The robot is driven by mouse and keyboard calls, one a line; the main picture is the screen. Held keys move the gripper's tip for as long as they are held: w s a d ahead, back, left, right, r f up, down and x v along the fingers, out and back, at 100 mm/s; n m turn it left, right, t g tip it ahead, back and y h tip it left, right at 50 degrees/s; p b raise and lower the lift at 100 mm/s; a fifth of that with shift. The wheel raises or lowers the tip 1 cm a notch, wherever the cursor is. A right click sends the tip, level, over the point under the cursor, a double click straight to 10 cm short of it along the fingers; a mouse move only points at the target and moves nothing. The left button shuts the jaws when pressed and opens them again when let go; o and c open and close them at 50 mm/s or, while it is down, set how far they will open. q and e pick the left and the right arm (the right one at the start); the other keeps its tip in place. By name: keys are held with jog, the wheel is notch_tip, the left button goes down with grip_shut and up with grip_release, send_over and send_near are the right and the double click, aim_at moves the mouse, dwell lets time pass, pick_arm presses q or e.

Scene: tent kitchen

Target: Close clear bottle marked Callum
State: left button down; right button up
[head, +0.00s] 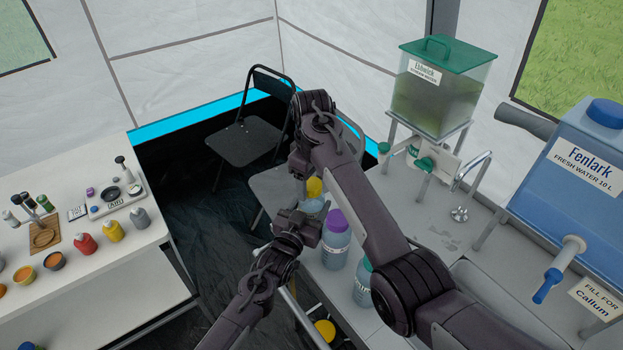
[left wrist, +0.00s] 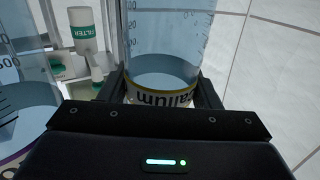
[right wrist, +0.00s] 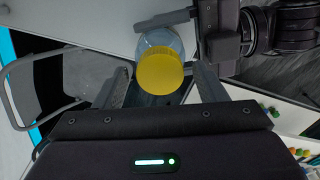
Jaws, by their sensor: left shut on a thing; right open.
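The clear bottle marked Callum (left wrist: 168,62) stands upright, and its label shows upside down in the left wrist view. In the head view the bottle (head: 312,207) is partly hidden by my arms. My left gripper (left wrist: 163,90) is shut around its body from the side. A yellow cap (right wrist: 160,74) sits on top of the bottle; it also shows in the head view (head: 315,187). I cannot tell how tight it is. My right gripper (right wrist: 162,80) is open above the bottle, with its fingers on either side of the cap, apart from it.
A purple-capped bottle (head: 336,240) and a teal-capped bottle (head: 362,285) stand close by on the counter. The green-lidded tank (head: 440,85) and blue water container (head: 590,175) are to the right. A folding chair (head: 245,140) is behind. The white table (head: 110,240) is left.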

jog(key=shift+r, duration=2.25)
jog(key=o, duration=0.5)
pick_arm(q)
jog(key=shift+c, duration=1.9)
grip_release()
pick_arm(e)
jog(key=shift+o, duration=0.2)
pick_arm(q)
jog(key=shift+s+a+f, duration=0.1)
jog(key=shift+s+a, duration=0.1)
jog(key=shift+s, duration=0.15)
pick_arm(e)
jog(key=shift+f, duration=0.1)
pick_arm(q)
jog(key=b+v, duration=0.1)
jog(key=v, duration=0.6)
pick_arm(e)
jog(key=shift+f, duration=0.6)
